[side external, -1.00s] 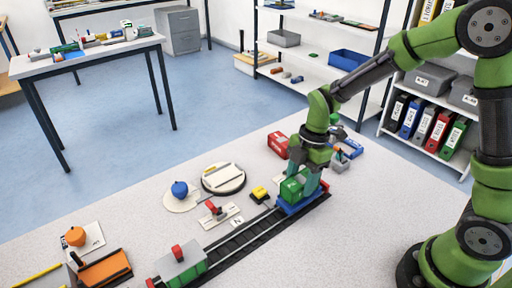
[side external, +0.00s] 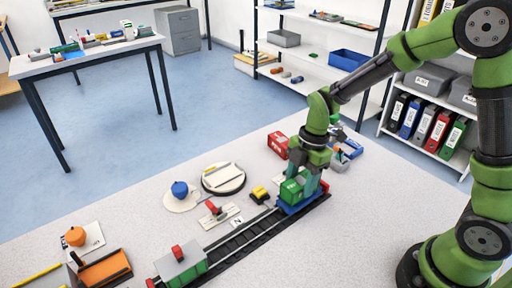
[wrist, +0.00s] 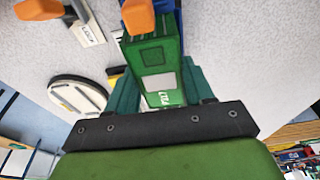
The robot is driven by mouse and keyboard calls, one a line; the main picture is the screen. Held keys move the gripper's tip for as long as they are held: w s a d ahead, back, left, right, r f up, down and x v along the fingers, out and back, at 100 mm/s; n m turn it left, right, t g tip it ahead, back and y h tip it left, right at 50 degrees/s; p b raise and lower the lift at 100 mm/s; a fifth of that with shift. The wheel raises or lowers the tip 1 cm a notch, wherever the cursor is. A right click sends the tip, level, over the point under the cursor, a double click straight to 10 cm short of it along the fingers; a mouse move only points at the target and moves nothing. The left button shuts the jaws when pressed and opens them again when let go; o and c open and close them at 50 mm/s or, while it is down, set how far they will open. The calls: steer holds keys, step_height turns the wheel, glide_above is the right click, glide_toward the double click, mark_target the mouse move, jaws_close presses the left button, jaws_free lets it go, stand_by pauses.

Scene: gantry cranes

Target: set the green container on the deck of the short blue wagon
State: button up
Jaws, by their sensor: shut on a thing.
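The green container (side external: 292,190) is between the fingers of my gripper (side external: 306,178), at the blue wagon on the track. In the wrist view the container (wrist: 155,60) lies between the two teal fingers, its top and white label visible. The short blue wagon (side external: 300,207) is under the container at the right end of the track. The container appears to be on or just above its deck; the exact contact is hidden. A blue strip of the wagon (wrist: 181,22) shows beside the container in the wrist view.
A grey-topped green wagon (side external: 180,264) is on the track (side external: 240,238) at the front left.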

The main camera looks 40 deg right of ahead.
steer(key=shift+f, duration=0.55)
stand_by(0.4)
steer(key=o, duration=1.1)
steer(key=shift+c, duration=0.2)
steer(key=shift+r, duration=0.1)
steer(key=shift+r, duration=3.4)
